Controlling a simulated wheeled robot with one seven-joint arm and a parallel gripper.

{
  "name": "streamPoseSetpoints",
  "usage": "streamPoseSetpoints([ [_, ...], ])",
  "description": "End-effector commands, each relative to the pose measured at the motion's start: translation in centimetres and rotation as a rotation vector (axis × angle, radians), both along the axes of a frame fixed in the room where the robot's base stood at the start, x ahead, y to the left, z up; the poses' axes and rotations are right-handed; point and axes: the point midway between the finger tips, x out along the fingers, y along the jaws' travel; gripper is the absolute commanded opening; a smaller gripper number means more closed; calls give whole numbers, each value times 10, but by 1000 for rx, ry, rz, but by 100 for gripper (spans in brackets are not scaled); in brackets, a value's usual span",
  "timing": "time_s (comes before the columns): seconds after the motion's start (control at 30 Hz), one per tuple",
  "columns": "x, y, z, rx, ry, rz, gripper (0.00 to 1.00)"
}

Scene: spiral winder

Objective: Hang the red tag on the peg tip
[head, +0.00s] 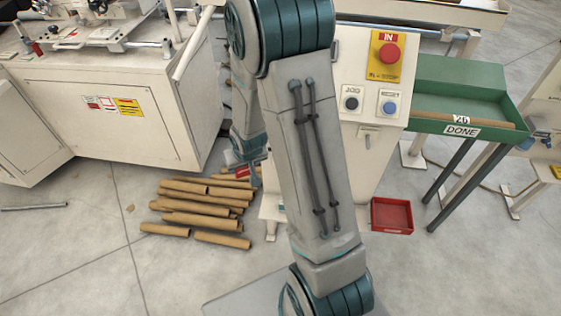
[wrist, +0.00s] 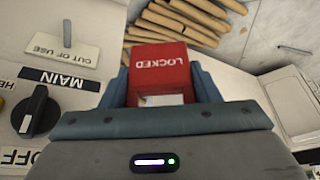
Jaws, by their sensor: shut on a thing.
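The red tag (wrist: 160,72), lettered LOCKED, is between the two blue fingers of my gripper (wrist: 163,84) in the wrist view. My gripper is shut on it, and the lettering appears upside down there. A light patch shows at the tag's near end. A grey peg (wrist: 67,33) stands out from the pale panel at the upper left of the wrist view, by an OUT OF USE plate (wrist: 62,50). The tag is to the right of the peg and apart from it. In the head view, my arm hides the peg, and only a small red bit of the tag (head: 242,172) shows.
A black MAIN knob (wrist: 36,112) sticks out at the left of the wrist view. Several cardboard tubes (head: 200,209) lie on the floor. A red tray (head: 391,215) is on the floor at the right, below the green DONE tray (head: 440,87).

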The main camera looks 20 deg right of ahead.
Motion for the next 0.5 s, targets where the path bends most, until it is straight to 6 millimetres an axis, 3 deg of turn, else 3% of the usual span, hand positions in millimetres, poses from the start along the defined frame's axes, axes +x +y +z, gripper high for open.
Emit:
streamPoseSetpoints([
  [0.03,-2,-2,-14,3,-3,-15,30],
  [0.5,-37,-17,-50,23,8,-176,30],
])
